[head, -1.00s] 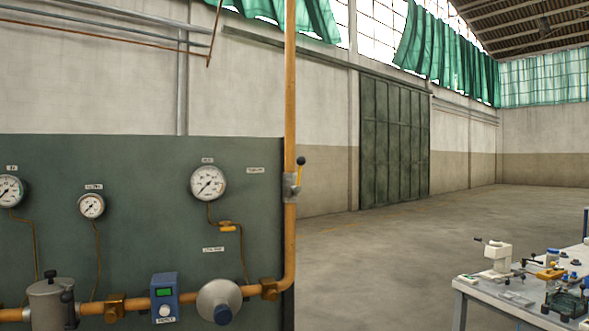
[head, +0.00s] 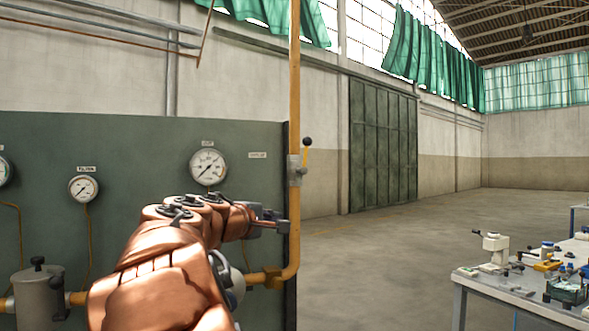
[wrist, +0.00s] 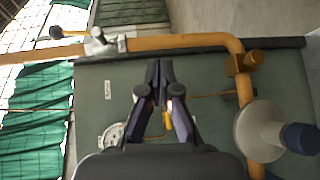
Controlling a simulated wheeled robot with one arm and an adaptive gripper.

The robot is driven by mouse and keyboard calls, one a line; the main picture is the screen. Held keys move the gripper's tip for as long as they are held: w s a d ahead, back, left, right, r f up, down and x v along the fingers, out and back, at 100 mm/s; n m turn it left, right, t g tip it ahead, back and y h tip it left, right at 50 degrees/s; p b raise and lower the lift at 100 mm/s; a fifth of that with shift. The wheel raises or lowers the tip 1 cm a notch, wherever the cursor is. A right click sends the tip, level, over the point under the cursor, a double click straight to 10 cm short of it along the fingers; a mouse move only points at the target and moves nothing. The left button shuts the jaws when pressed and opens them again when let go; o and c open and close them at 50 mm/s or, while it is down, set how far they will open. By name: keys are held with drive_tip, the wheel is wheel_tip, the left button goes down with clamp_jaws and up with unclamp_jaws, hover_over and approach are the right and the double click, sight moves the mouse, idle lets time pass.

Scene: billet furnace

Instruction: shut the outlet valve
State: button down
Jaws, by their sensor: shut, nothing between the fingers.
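The outlet valve (head: 295,172) is a grey body on the vertical orange pipe at the panel's right edge. Its short lever points up, roughly along the pipe, and ends in a black knob (head: 307,141). In the wrist view the valve (wrist: 103,43) is at the upper left, with its knob (wrist: 56,32) farther left. My gripper (head: 284,226) is in front of the pipe, below the valve and apart from its lever. In the wrist view the gripper (wrist: 160,68) has its fingers together and empty.
The green panel (head: 120,150) carries round gauges (head: 208,166). The orange pipe (head: 294,240) bends at the lower right of the panel, near a large round fitting (wrist: 262,132) with a dark blue knob. A workbench (head: 500,285) with tools stands at right. The floor between is clear.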

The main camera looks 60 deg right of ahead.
drive_tip(key=w+d+r+n+t+h+b, duration=0.1)
drive_tip(key=w+d+r+n+h, duration=0.1)
drive_tip(key=r, duration=0.4)
drive_tip(key=w+d+r+n+h+b, duration=0.1)
drive_tip(key=w+r+h, duration=0.15)
drive_tip(key=r, duration=0.35)
drive_tip(key=p, duration=0.4)
approach(306, 155)
drive_tip(key=w+d+r, duration=0.4)
drive_tip(key=w, duration=0.1)
drive_tip(key=shift+s+d+r+p, duration=0.25)
drive_tip(key=shift+s+d, duration=0.35)
drive_tip(key=shift+s+d+r+p, duration=0.2)
drive_tip(key=shift+s+d+r, duration=0.05)
drive_tip(key=shift+s+d, duration=0.4)
drive_tip(key=shift+r+p, duration=0.2)
drive_tip(key=shift+p, duration=0.35)
